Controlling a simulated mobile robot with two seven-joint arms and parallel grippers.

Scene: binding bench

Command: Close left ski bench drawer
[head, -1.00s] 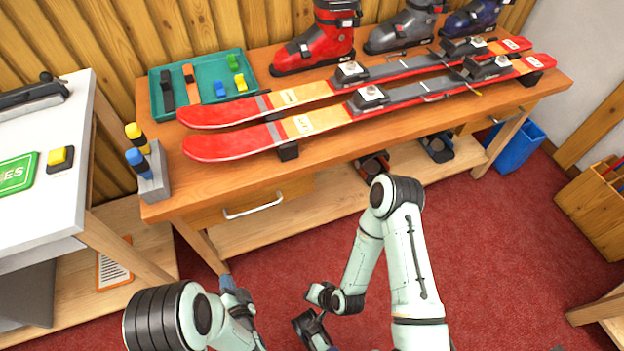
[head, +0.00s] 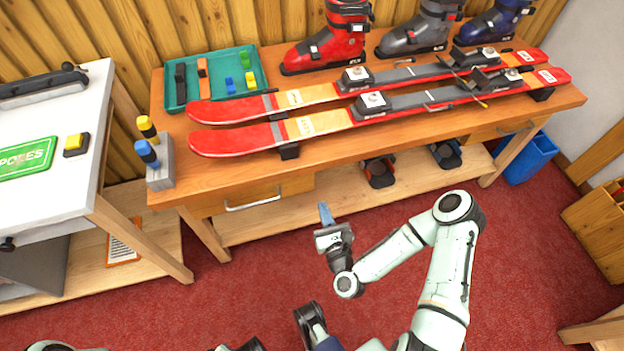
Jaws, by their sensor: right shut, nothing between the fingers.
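The left drawer (head: 292,188) is under the left part of the wooden ski bench (head: 345,158), with a pale metal bar handle (head: 254,203) on its front. How far it stands out from the bench is hard to tell from above. My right gripper (head: 325,214) is shut and empty, its blue-tipped fingers pointing toward the bench. It is to the right of the drawer handle and in front of the drawer's right end, apart from it as far as I can see. My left gripper (head: 240,346) barely shows at the bottom edge; its fingers are mostly cut off.
A pair of red skis (head: 245,140), several boots and a teal tray (head: 257,91) are on the bench. A grey holder (head: 161,168) with two capped bottles stands at its left end. A white table (head: 85,185) is at left. The red carpet before the bench is clear.

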